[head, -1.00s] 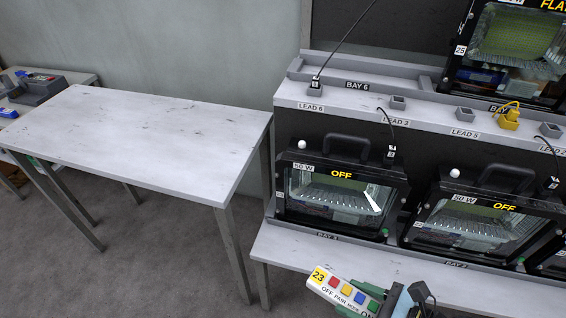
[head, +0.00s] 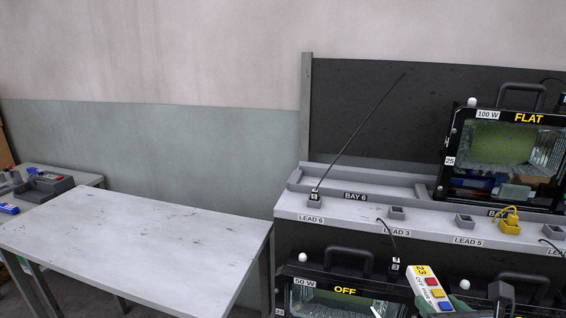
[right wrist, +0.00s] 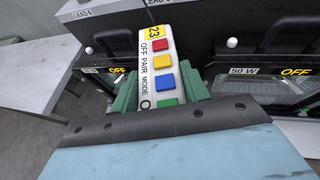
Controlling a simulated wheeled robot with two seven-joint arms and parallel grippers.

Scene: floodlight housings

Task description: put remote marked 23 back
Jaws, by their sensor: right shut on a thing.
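The remote marked 23 (head: 428,288) is a white handset with a yellow number tag and red, yellow, blue and green buttons. In the head view the remote is at the lower right, tilted, in front of the lower floodlights, and most of the gripper is cut off by the bottom edge. My left gripper is not in view.
A bare grey table (head: 140,245) stands at left. Behind it, a side table carries a dark grey holder (head: 45,187) and a blue item (head: 8,208). At right, a rack shelf (head: 345,215) holds lead sockets, an empty bay 6 and a 100 W floodlight (head: 505,150) reading FLAT.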

